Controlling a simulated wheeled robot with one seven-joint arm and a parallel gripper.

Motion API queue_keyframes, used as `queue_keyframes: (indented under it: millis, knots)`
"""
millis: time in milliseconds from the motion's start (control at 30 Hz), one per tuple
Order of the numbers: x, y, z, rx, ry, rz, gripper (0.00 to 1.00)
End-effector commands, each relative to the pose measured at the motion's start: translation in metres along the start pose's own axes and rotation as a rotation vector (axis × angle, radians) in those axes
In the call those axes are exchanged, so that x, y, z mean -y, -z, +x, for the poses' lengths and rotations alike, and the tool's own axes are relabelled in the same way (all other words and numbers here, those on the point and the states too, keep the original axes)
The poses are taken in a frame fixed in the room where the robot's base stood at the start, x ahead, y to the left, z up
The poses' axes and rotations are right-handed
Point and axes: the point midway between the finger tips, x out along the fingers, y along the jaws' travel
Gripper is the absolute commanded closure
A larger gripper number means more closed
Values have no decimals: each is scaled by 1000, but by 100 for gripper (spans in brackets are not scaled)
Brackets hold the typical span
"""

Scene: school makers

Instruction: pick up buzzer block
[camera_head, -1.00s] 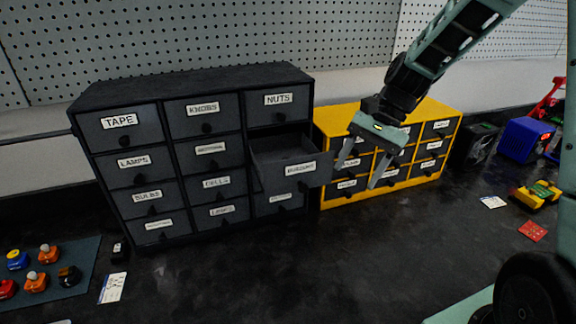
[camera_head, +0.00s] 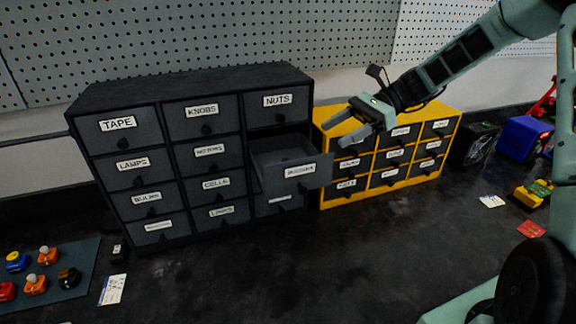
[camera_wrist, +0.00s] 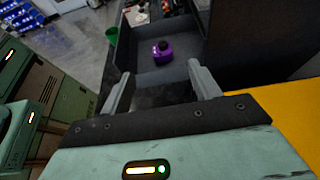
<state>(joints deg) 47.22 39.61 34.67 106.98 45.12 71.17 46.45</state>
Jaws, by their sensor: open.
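The buzzer block is a small purple block with a dark round top (camera_wrist: 162,53). It lies inside a pulled-out dark drawer (camera_wrist: 185,68) in the wrist view. In the head view this drawer, with a label that seems to read buzzers (camera_head: 318,171), sticks out from the right column of the black cabinet; the block is hidden there. My gripper (camera_head: 333,134) is open and empty, pointing left, above and right of the drawer. In the wrist view its two fingers (camera_wrist: 158,77) are spread, with the block beyond and between them, not touched.
The black drawer cabinet (camera_head: 190,84) stands left, its other drawers shut. A yellow drawer cabinet (camera_head: 446,127) is close below my gripper. A mat (camera_head: 82,262) with several small blocks lies at left. The front middle of the dark counter is clear.

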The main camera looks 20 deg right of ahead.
Motion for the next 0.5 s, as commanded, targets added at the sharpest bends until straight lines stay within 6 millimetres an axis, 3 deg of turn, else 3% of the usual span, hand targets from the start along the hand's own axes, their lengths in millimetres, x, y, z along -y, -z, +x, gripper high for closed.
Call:
queue_keyframes:
  millis: [200, 500]
  knots:
    - [-1, -1, 43, 1, -4, 1, 38]
    - [0, 0, 67, 0, -2, 0, 38]
